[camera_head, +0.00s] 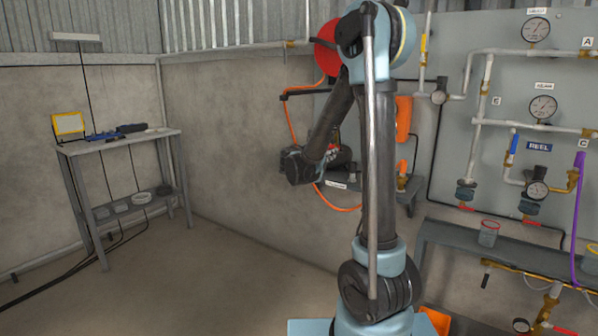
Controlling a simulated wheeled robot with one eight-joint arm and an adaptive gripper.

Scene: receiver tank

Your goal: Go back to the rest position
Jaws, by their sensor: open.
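My arm rises from its blue base at the bottom centre, stands upright, then bends at the top and folds down to the left. I see nothing held at the visible part of the wrist.
A grey table (120,141) with tools and a yellow-framed item (68,123) stands at the left. A panel with gauges (543,106) and valves fills the right, above a grey bench (500,255). An orange hose (340,208) hangs behind my arm. The floor at left centre is clear.

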